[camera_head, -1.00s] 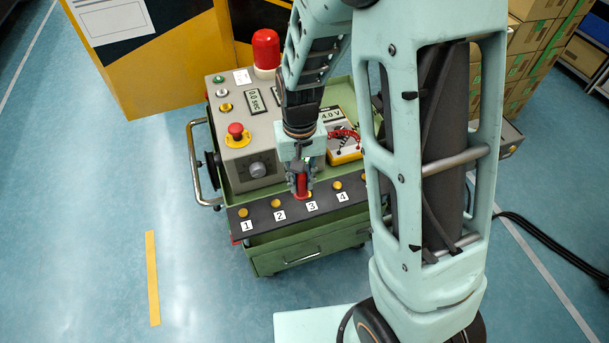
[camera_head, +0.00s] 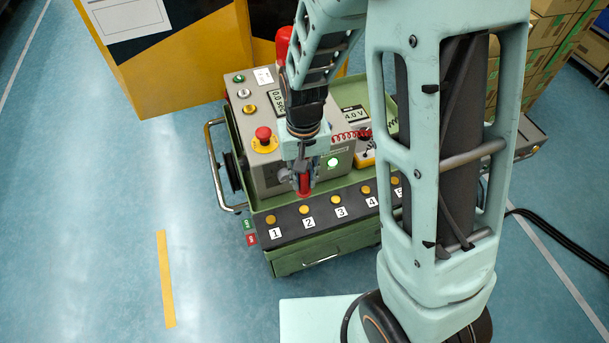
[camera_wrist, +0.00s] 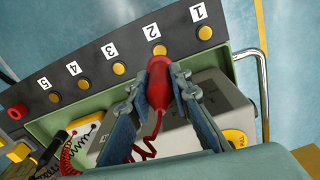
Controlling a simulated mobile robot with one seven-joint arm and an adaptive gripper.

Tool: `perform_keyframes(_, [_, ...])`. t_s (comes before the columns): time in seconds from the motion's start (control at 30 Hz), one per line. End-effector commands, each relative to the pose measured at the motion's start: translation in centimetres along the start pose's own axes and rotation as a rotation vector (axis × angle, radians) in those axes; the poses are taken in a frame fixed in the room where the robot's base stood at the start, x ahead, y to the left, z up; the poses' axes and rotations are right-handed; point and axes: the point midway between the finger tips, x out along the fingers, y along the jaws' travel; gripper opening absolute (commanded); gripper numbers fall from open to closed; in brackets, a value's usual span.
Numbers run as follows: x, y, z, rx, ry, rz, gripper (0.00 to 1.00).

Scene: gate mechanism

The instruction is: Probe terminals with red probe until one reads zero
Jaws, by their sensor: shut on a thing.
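My gripper (camera_head: 304,180) is shut on the red probe (camera_wrist: 158,85), which points down at the terminal strip (camera_head: 287,228). In the wrist view the probe's tip end is right beside terminal 2 (camera_wrist: 159,50); I cannot tell whether it touches. In the head view the probe is just above terminal 2 (camera_head: 304,209). Brass terminals 1 (camera_head: 270,219), 3 (camera_head: 335,199), 4 (camera_head: 365,189) and 5 (camera_head: 395,181) are uncovered. A display (camera_head: 353,115) appears to read 4.0 V. The yellow meter (camera_head: 366,157) is partly hidden by my arm.
A grey control box (camera_head: 256,118) with a red stop button (camera_head: 263,134) and a lit green lamp (camera_head: 332,162) stands on the green trolley (camera_head: 310,252) behind the strip. A coiled red lead (camera_head: 350,135) crosses there. A rail (camera_head: 215,175) sticks out left. Open floor lies in front.

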Motion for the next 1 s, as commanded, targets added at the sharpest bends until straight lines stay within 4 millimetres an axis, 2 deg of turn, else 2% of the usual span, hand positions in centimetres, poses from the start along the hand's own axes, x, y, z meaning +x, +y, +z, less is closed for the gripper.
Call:
perform_keyframes(0.6, [5.7, 0.0, 0.0, 0.0, -0.001, 0.0, 0.0])
perform_keyframes(1.0, [5.9, 0.0, 0.0, 0.0, 0.0, 0.0, 0.0])
